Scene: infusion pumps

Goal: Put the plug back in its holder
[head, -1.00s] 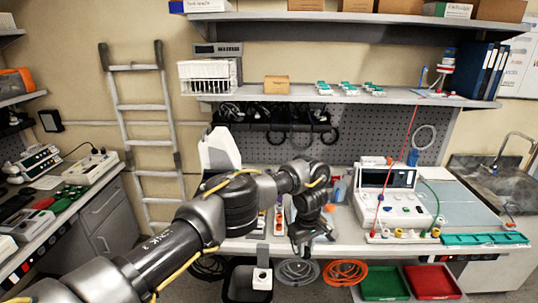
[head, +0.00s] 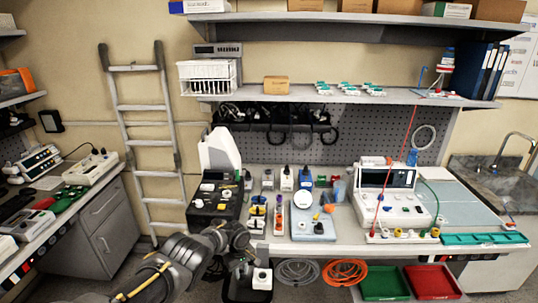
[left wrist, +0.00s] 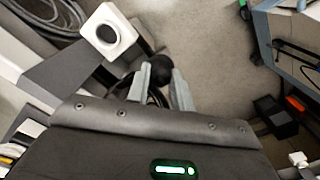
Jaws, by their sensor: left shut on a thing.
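My left gripper (head: 240,265) is low in front of the workbench. In the left wrist view its two pale fingers (left wrist: 160,85) are shut on a dark, rounded plug (left wrist: 158,68), with dark cord between them. The plug is mostly hidden by the fingers and cannot be made out in the head view. A white square holder (left wrist: 109,33) with a round opening is up and left of the fingertips in the left wrist view, apart from the plug. It also shows in the head view (head: 262,279), just right of the gripper. My right gripper is not in view.
The workbench (head: 345,225) carries a black device (head: 214,198), several bottles and a white console (head: 388,203). Coiled grey (head: 297,271) and orange (head: 345,271) hoses hang below its front edge. Green (head: 385,283) and red (head: 433,282) bins are at right.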

